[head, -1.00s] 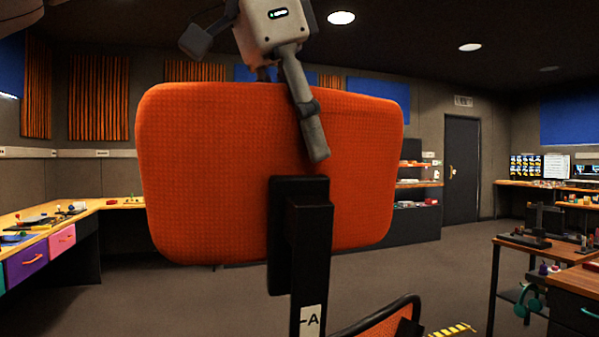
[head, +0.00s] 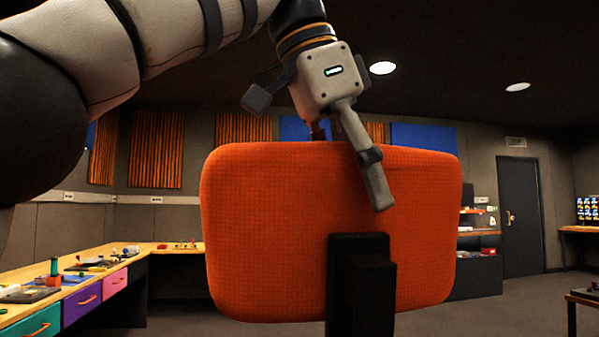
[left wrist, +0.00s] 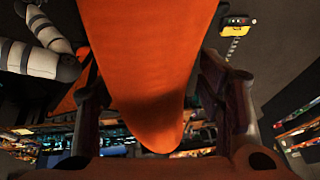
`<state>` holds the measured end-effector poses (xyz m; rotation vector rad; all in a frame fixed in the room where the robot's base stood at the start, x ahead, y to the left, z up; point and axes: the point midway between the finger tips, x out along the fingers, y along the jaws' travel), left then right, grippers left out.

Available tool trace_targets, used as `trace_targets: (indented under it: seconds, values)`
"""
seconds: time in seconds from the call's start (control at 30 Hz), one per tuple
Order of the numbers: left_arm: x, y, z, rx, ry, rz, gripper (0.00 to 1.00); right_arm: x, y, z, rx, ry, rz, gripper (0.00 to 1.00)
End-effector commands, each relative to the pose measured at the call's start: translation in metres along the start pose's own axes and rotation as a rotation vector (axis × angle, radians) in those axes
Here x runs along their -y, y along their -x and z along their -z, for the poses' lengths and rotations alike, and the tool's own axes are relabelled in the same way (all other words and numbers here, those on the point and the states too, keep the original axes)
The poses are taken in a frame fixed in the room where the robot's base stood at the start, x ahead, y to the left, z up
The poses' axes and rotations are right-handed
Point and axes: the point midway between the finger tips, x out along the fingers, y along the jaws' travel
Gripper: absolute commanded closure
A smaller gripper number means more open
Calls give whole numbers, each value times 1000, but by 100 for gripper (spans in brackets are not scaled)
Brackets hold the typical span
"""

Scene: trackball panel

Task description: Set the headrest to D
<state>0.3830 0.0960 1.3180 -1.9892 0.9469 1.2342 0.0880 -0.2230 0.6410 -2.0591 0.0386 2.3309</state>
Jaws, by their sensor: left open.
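The orange padded headrest (head: 270,235) stands upright in the middle of the head view, its back mount and black post (head: 360,290) facing me. My left gripper (head: 355,180) comes down over its top edge. One finger is on the near side of the pad and the other is mostly hidden behind it. In the left wrist view the headrest (left wrist: 150,60) lies between the two spread fingers of the left gripper (left wrist: 155,95), with dark gaps beside it, so the jaws are open around it. No setting mark on the post shows now. My right gripper is not in view.
A wooden bench (head: 75,285) with coloured drawers and small items runs along the left. A dark door (head: 520,215) and shelves are at the back right. A table edge (head: 585,298) shows at the lower right. Open floor lies behind the headrest.

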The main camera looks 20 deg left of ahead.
Motion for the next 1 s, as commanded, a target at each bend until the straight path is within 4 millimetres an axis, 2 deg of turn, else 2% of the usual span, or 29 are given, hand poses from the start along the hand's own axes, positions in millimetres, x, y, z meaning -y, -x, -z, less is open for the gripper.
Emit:
trace_targets:
  seconds: [0.13, 0.37, 0.6, 0.7, 0.8, 1.0]
  values:
    - [-1, 14, -1, -7, 0, 6, 38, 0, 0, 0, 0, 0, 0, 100]
    - [-12, 28, -35, -5, -3, -6, 38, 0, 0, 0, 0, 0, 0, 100]
    - [-28, 52, -84, -7, -5, 4, 38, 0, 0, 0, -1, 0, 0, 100]
    - [-34, 58, -97, -5, -4, 2, 38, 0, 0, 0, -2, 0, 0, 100]
    - [-36, 62, -104, -5, -4, 4, 38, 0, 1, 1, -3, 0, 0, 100]
    - [-37, 63, -105, -5, -3, 6, 38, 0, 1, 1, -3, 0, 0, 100]
